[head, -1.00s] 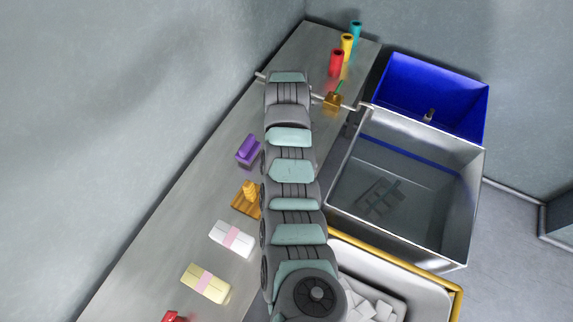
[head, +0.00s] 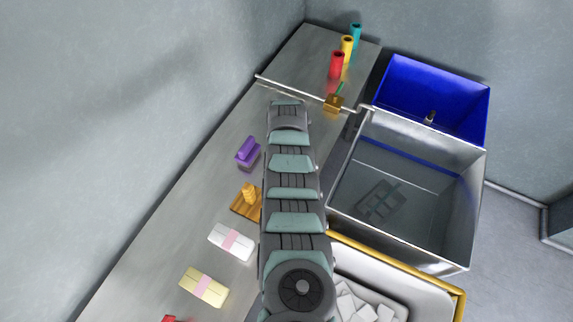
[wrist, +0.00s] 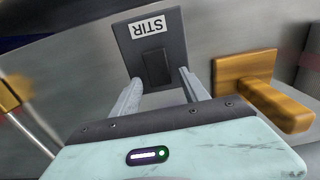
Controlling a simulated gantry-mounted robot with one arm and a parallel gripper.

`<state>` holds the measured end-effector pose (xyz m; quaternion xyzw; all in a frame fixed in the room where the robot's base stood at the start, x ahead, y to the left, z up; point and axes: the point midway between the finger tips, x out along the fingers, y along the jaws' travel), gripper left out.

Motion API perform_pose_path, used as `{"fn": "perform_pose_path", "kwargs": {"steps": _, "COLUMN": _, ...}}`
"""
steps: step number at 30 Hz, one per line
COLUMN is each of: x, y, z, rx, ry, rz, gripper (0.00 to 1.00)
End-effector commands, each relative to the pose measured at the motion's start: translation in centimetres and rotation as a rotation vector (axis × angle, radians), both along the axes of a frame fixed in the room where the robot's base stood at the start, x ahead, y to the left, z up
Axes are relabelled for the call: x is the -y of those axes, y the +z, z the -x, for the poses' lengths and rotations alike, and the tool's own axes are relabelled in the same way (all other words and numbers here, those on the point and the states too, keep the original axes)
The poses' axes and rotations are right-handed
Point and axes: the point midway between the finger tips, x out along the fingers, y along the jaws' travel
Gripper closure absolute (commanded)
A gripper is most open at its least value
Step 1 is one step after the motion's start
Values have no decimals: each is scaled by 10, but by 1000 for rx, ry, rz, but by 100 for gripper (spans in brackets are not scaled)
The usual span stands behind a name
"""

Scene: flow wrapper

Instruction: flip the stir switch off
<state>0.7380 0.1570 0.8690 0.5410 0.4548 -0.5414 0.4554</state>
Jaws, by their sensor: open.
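The stir switch is a dark rocker (wrist: 154,66) on a grey plate (wrist: 128,55) with a white STIR label, which reads upside down in the wrist view. My gripper (wrist: 160,80) is open, its two pale fingers apart and pointing at the plate's lower part. The rocker lies between and just beyond the fingertips. No finger clearly touches it, and I cannot tell its on or off position. In the head view my arm covers the gripper, and the switch cannot be seen.
An orange-gold handle on a plate (wrist: 245,80) stands close right of my gripper. In the head view, a thin pipe with a brass valve (head: 333,102) crosses the counter (head: 195,180). A purple block (head: 248,153) and wrapped bars (head: 231,242) lie left of my arm; a steel sink (head: 410,190) is right.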

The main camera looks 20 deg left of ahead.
Motion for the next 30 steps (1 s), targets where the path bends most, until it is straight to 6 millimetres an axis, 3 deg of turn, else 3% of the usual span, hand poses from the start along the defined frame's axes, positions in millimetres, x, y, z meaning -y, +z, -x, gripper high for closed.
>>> {"fn": "perform_pose_path", "kwargs": {"steps": 6, "x": 0, "y": 0, "z": 0, "rx": 0, "ry": 0, "rz": 0, "gripper": 47}}
{"fn": "perform_pose_path", "kwargs": {"steps": 25, "x": 0, "y": 0, "z": 0, "rx": 0, "ry": -1, "rz": 0, "gripper": 99}}
{"fn": "perform_pose_path", "kwargs": {"steps": 30, "x": 0, "y": 1, "z": 0, "rx": 0, "ry": -1, "rz": 0, "gripper": 100}}
